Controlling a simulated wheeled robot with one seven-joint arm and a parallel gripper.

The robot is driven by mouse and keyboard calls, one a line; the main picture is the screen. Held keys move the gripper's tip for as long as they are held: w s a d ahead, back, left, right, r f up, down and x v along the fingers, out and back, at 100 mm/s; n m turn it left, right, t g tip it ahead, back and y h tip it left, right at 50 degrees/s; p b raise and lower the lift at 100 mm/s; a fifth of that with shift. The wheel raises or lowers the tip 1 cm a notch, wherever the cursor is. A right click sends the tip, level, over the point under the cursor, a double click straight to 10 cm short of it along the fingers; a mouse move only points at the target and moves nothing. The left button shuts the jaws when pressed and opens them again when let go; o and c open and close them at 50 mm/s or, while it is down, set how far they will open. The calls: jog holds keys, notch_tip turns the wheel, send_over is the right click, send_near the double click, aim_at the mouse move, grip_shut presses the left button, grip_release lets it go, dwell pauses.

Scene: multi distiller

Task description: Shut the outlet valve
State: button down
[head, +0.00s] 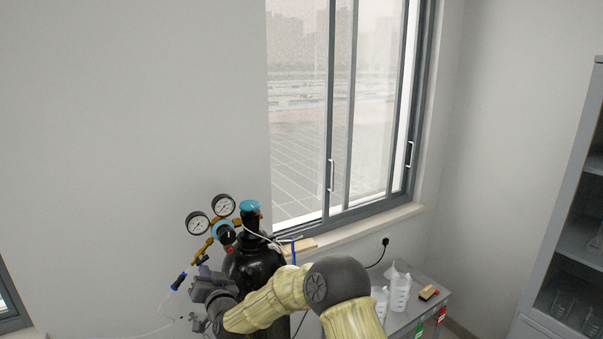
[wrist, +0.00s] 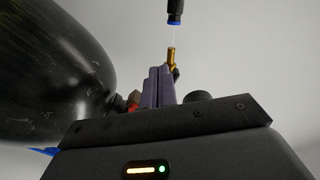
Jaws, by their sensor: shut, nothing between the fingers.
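A black gas cylinder (head: 258,265) stands by the wall with a brass regulator (head: 214,238) at its top. The regulator carries two round gauges and a blue knob (head: 222,231); another blue knob (head: 251,206) tops the cylinder. A brass outlet fitting (wrist: 171,56) shows just beyond my fingertips in the wrist view, with a black-and-blue hose connector (wrist: 175,14) above it. My gripper (head: 203,261) is shut and empty, just below the regulator, left of the cylinder. Its purple-grey fingers (wrist: 159,72) are together. The outlet valve's handle is not clear; contact with it cannot be told.
The dark cylinder wall (wrist: 55,65) is close on the left in the wrist view. The hose connector (head: 179,281) hangs left of my gripper with a thin tube. A grey cabinet (head: 420,306) with plastic bottles (head: 400,292) stands right. The wall area left is clear.

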jog(key=shift+s+a+r+b, duration=0.1)
jog(key=shift+s+a+b, duration=0.25)
jog(key=shift+b, duration=1.35)
jog(key=shift+a+r+b, duration=0.25)
jog(key=shift+a+b, duration=0.05)
jog(key=shift+b, duration=0.95)
jog(key=shift+s+r, duration=0.1)
jog(key=shift+r, duration=0.05)
jog(key=shift+s+a+f+b, duration=0.1)
jog(key=shift+a+f+b, duration=0.2)
jog(key=shift+b, duration=0.3)
jog(key=b+v, duration=0.3)
jog(key=v, duration=0.3)
dwell(0.4)
